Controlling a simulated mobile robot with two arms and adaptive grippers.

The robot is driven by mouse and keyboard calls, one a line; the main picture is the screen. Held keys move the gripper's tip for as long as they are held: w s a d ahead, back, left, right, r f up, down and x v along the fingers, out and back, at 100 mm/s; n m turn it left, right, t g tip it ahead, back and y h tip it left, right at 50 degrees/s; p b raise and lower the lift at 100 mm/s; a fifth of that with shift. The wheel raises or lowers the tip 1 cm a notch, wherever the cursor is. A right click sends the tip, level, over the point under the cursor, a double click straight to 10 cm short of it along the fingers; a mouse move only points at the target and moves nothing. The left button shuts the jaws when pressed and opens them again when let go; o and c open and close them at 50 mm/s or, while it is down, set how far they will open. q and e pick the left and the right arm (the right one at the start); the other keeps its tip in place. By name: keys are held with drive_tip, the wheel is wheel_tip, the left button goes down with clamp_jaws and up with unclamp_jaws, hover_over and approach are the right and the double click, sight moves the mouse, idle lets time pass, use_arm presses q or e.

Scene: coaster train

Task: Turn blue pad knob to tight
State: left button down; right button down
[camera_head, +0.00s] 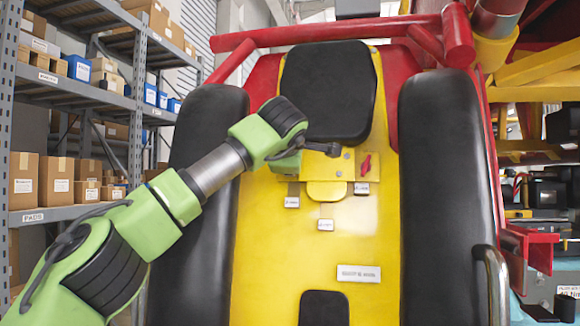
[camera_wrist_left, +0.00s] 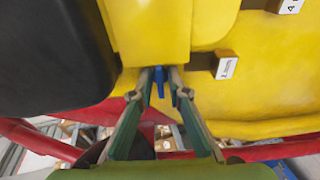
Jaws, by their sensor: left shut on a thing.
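In the left wrist view the small blue knob (camera_wrist_left: 160,88) sits at the edge of a yellow block (camera_wrist_left: 150,30). My left gripper (camera_wrist_left: 159,74) has its two fingers on either side of the knob and is shut on it. In the head view my green left arm reaches in from the left, and its gripper (camera_head: 300,147) is at the left side of the yellow block (camera_head: 342,173) below the black headrest pad (camera_head: 328,90). The blue knob is hidden there. The knob's pointing angle is hard to read. My right gripper is not in view.
A red knob (camera_head: 366,165) is on the right of the same yellow block. Small white labels (camera_head: 325,225) are on the yellow seat back (camera_head: 300,250). Black side bolsters (camera_head: 432,180) flank the seat. Shelves with boxes (camera_head: 60,180) stand at the left.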

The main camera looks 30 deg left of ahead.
use_arm(q)
drive_tip(key=shift+f, duration=0.1)
drive_tip(key=c, duration=2.2)
unclamp_jaws()
drive_tip(key=shift+d, duration=0.15)
drive_tip(key=shift+s, duration=0.1)
drive_tip(key=v, duration=1.2)
